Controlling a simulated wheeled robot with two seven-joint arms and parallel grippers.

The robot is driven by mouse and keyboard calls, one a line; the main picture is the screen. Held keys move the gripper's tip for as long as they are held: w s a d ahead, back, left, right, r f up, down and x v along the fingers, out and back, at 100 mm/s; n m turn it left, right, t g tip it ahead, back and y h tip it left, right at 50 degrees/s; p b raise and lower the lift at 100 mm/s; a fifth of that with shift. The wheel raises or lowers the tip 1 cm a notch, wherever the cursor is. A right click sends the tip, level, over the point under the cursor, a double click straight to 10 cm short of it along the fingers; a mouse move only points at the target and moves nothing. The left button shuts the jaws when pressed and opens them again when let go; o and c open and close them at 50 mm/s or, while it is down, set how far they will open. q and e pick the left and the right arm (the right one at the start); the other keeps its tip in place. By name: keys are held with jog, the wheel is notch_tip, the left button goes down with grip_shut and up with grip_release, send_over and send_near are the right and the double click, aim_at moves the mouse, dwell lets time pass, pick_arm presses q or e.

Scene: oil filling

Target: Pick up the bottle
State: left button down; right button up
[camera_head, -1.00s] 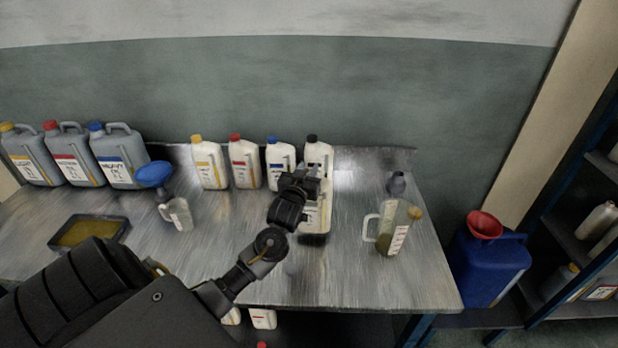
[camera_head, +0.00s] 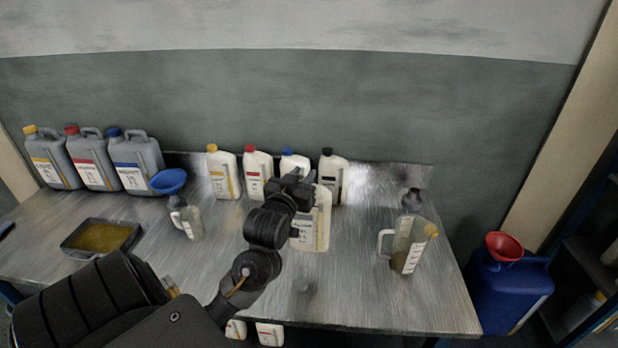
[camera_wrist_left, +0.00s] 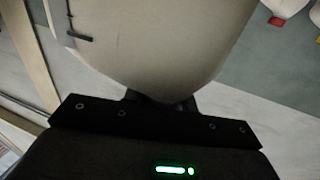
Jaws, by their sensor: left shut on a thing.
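My left gripper (camera_head: 300,184) is shut on a white bottle (camera_head: 316,228) with a printed label, near the middle of the table. My gripper hides the bottle's top and cap. The bottle is upright; I cannot tell whether its base touches the table. In the left wrist view the pale bottle body (camera_wrist_left: 155,45) fills the upper middle, close in front of the gripper. Behind it, white bottles with yellow, red (camera_head: 258,174), blue and black (camera_head: 334,178) caps stand in a row along the wall. My right gripper is not in view.
A clear jug (camera_head: 408,248) with a handle stands to the right. A blue canister with a red funnel (camera_head: 505,246) stands beyond the right edge.

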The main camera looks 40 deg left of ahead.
pick_arm(q)
jog(key=shift+s+d+r, duration=0.15)
jog(key=shift+s+r, duration=0.3)
jog(key=shift+s, duration=0.4)
jog(key=shift+s+d+r, duration=0.1)
jog(key=shift+s+r, duration=0.3)
jog(key=shift+s, duration=0.55)
